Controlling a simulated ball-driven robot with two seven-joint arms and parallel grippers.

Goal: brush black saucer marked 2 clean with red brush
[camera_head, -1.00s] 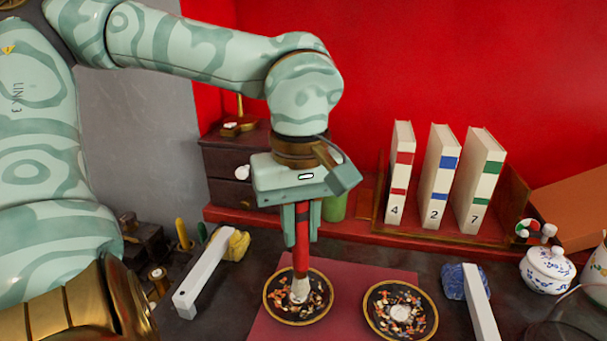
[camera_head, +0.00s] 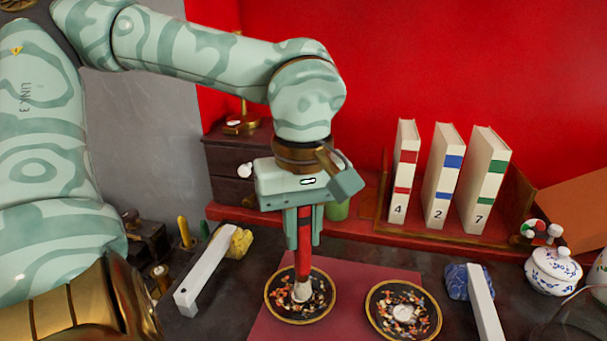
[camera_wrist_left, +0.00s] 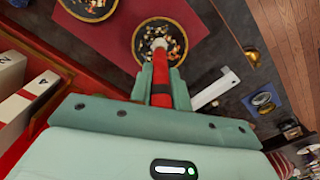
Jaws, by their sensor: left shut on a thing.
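My left gripper (camera_head: 304,238) points down, shut on the handle of the red brush (camera_head: 303,262). The brush stands nearly upright, its pale bristles down in the left black saucer (camera_head: 269,306), which has a gold rim and scattered orange, white and brown bits. A second black saucer (camera_head: 437,324) to its right holds similar bits around a pale centre. No number is readable on either saucer, so I cannot tell which is marked 2. In the left wrist view the red brush (camera_wrist_left: 161,82) reaches over the same saucer (camera_wrist_left: 136,42). My right gripper is out of view.
Both saucers are on a dark red mat (camera_head: 350,272). White-handled tools with a yellow head (camera_head: 239,240) and a blue head (camera_head: 456,283) lie either side. Books marked 4, 2 and 7 (camera_head: 444,178) stand behind. A white lidded pot (camera_head: 553,272) is at right.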

